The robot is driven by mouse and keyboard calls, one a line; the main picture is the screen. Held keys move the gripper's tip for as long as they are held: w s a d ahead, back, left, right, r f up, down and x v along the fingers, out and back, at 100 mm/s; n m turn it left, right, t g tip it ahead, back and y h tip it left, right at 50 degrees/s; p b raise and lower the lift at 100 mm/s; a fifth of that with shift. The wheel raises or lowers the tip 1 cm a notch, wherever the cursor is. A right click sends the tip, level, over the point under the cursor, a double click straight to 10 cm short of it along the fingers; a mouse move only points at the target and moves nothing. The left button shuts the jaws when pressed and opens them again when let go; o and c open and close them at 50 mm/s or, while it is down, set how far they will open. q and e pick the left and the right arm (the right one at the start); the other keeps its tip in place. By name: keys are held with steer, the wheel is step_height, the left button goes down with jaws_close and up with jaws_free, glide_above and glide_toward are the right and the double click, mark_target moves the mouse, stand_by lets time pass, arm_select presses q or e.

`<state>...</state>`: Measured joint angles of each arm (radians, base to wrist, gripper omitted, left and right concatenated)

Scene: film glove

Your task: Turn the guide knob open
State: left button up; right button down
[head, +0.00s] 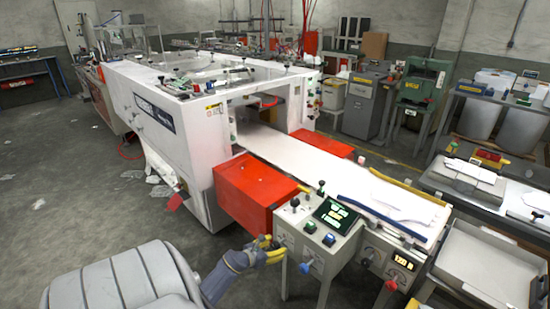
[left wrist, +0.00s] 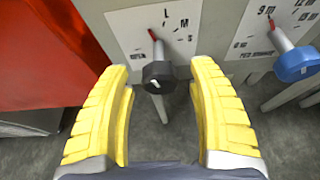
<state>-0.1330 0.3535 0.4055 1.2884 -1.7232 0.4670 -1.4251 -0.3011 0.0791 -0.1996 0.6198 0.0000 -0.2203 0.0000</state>
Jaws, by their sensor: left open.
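The guide knob is a black knob (left wrist: 158,77) on a grey shaft, standing out from a white dial plate (left wrist: 127,30). The plate reads OPEN at lower left, with L, M and S to the upper right. A red pointer at the shaft's base points up, towards the L side. My left gripper (left wrist: 160,70) has yellow padded fingers, open, one on each side of the knob, with gaps showing. In the head view my left gripper (head: 268,249) is at the front of the grey control box (head: 290,225), largely covering the knob. My right gripper is not in view.
A blue knob (left wrist: 297,64) with its own dial is close right of the right finger. A red box (head: 250,188) stands just left of the control box. Switches and a dark screen (head: 336,213) top the box. Open floor (head: 90,215) lies to the left.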

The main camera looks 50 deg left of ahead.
arm_select(q)
steer(key=shift+w, duration=0.15)
steer(key=c, duration=1.3)
